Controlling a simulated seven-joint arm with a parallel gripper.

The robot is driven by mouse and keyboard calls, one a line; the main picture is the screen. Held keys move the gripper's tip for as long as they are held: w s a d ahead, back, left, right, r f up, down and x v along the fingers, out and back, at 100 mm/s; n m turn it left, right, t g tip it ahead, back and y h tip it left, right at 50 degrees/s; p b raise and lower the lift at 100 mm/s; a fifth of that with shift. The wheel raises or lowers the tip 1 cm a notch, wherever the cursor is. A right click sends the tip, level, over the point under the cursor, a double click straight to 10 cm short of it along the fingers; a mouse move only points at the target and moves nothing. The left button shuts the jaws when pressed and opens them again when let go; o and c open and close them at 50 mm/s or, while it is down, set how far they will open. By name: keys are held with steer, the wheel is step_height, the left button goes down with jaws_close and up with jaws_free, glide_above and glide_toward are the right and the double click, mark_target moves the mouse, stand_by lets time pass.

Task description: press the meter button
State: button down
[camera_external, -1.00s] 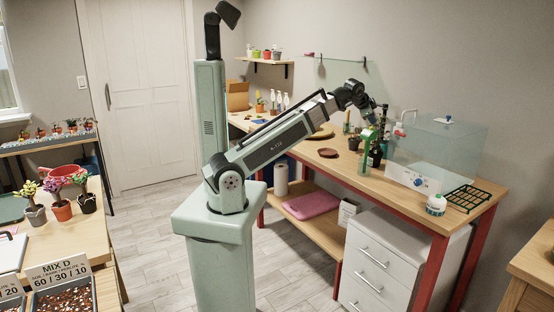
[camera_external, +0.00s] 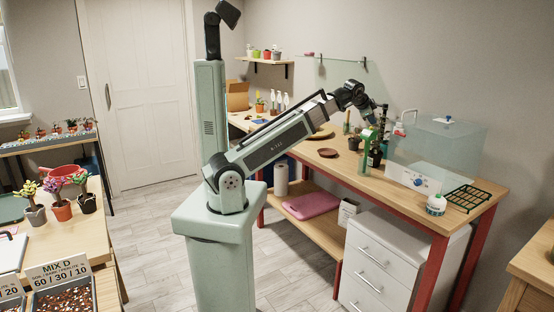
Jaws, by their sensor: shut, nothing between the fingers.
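A green upright device (camera_external: 367,135), which looks like the meter, stands near the front edge of the wooden workbench (camera_external: 420,205). Its button is too small to make out. My gripper (camera_external: 376,122) is at the end of the arm, just above and beside the device's top, pointing down. Its fingers are small and dark against dark things behind, and they look shut with nothing held. I cannot tell whether they touch the device.
Dark pots (camera_external: 376,157) stand close behind the device.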

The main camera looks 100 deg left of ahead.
mark_target(370, 128)
steer(key=shift+f, duration=0.55)
stand_by(0.5)
steer(key=shift+r, duration=0.7)
step_height(370, 128, up, 6)
stand_by(1.0)
